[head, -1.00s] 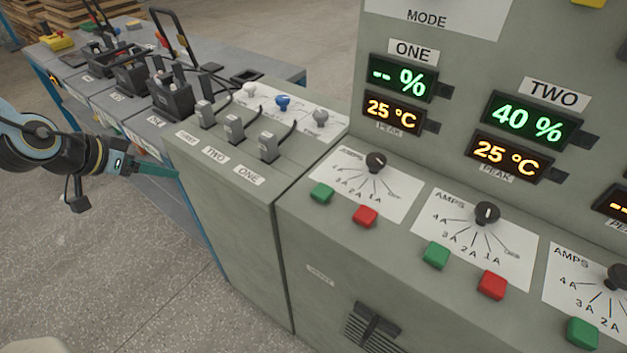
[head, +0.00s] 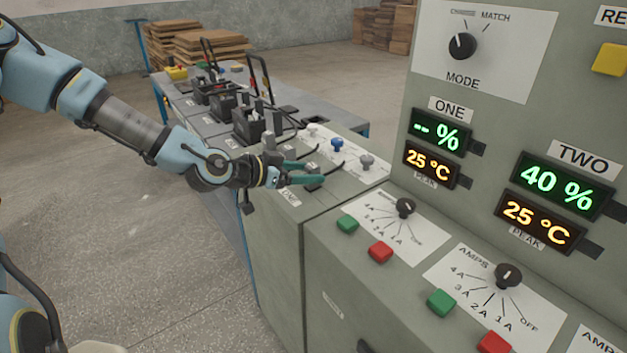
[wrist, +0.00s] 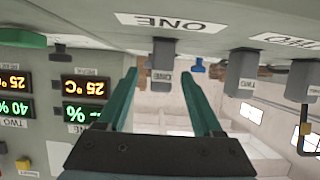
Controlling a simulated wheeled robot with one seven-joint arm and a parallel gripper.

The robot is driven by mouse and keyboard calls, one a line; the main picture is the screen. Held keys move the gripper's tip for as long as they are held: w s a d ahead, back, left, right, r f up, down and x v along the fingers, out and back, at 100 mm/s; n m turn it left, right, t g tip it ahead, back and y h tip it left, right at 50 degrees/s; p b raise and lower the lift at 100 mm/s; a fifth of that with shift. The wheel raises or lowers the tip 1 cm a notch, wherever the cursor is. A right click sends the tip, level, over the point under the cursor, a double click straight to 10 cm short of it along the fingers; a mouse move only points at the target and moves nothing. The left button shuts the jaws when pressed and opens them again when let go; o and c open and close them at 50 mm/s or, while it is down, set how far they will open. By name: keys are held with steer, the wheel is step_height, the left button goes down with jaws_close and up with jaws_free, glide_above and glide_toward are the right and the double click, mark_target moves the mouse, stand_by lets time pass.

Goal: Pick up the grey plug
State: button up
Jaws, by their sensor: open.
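A grey round-topped plug (head: 367,160) stands on the white strip at the back of the low grey cabinet, right of a blue one and a white one. My gripper (head: 318,174) is open, its green fingers over the cabinet top near the ONE label, left of the grey plug and apart from it. In the wrist view my gripper (wrist: 160,75) has a grey block (wrist: 162,53) by the ONE label showing between its fingers. Contact with that block cannot be told. I cannot make out the round-topped grey plug in the wrist view.
The blue plug (head: 337,143) and white plug (head: 313,130) stand close by. Black cables run across the cabinet top. The tall display panel (head: 480,110) rises at the right. Black-handled battery units (head: 250,120) stand on the bench behind.

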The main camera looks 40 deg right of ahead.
mark_target(320, 173)
steer(key=p+x, duration=0.2)
steer(key=x, duration=0.2)
steer(key=shift+d+f, duration=0.2)
steer(key=shift+d, duration=0.1)
steer(key=shift+d+f, duration=0.3)
jaws_close()
